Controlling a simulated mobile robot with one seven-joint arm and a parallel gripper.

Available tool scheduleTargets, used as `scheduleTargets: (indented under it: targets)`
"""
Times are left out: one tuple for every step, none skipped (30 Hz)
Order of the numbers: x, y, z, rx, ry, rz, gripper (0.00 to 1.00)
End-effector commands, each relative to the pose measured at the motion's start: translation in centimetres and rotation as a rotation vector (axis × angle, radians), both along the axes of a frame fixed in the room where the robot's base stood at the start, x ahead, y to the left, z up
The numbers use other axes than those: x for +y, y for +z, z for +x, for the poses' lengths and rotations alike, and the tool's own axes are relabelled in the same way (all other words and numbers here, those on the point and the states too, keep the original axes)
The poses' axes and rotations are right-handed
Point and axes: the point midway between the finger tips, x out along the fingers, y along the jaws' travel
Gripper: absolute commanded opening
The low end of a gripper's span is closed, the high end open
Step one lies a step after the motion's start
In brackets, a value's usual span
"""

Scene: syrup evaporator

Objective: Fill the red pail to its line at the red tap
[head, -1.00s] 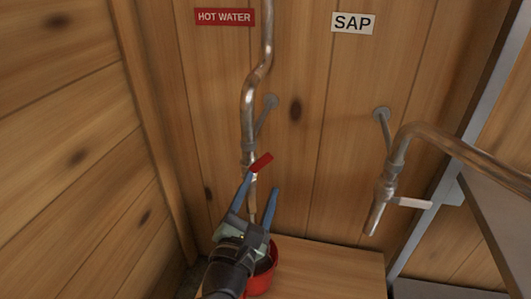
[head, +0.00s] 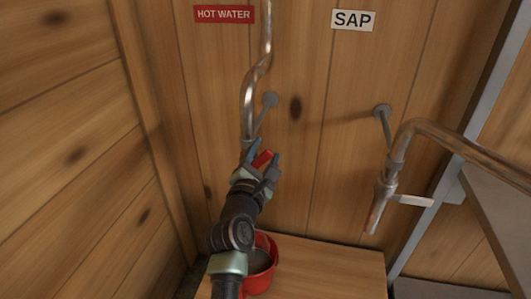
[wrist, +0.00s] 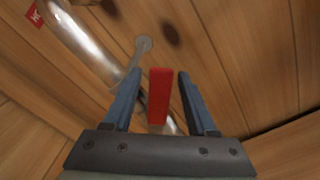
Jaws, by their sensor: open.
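The red tap handle (head: 262,160) is on the copper pipe under the HOT WATER sign. In the wrist view the red handle (wrist: 159,95) stands between my two blue fingers, with a gap on each side. My gripper (head: 264,153) is open around the handle; it also shows in the wrist view (wrist: 156,88). The red pail (head: 268,262) stands on the wooden bench below this tap, partly hidden by my arm. Its inside looks dark grey; I cannot tell its level or see a line. The spout is hidden behind my gripper.
A second tap with a pale handle (head: 410,200) hangs to the right under the SAP sign (head: 353,20). The HOT WATER sign (head: 224,14) is above the red tap. The wooden bench (head: 325,270) is bare right of the pail. A grey metal surface (head: 500,215) is at far right.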

Motion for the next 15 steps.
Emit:
scheduleTargets:
  targets:
    - [-0.11, -0.02, 0.39, 0.000, 0.000, 0.001, 0.57]
    - [-0.15, 0.00, 0.56, 0.000, 0.000, 0.001, 0.57]
    - [-0.22, 0.02, 0.71, 0.000, 0.000, 0.001, 0.57]
    - [-0.26, 0.01, 0.80, 0.000, 0.000, 0.000, 0.57]
    - [-0.29, 0.02, 0.86, 0.000, 0.000, 0.000, 0.57]
    - [-0.31, 0.01, 0.92, 0.000, 0.000, 0.000, 0.57]
    - [-0.30, 0.01, 0.94, 0.000, 0.000, -0.001, 0.57]
    - [-0.31, 0.01, 0.96, 0.000, 0.000, -0.001, 0.57]
    - [-0.30, 0.02, 0.96, 0.000, 0.000, -0.001, 0.57]
    - [-0.29, 0.03, 0.96, 0.000, 0.001, -0.001, 0.57]
    - [-0.30, 0.03, 0.94, 0.000, 0.001, -0.001, 0.57]
    - [-0.30, 0.03, 0.94, 0.000, 0.001, -0.001, 0.57]
    - [-0.29, 0.04, 0.94, 0.000, 0.001, -0.001, 0.57]
    - [-0.29, 0.04, 0.94, 0.000, 0.001, -0.001, 0.54]
    - [-0.29, 0.04, 0.94, 0.000, 0.001, -0.001, 0.47]
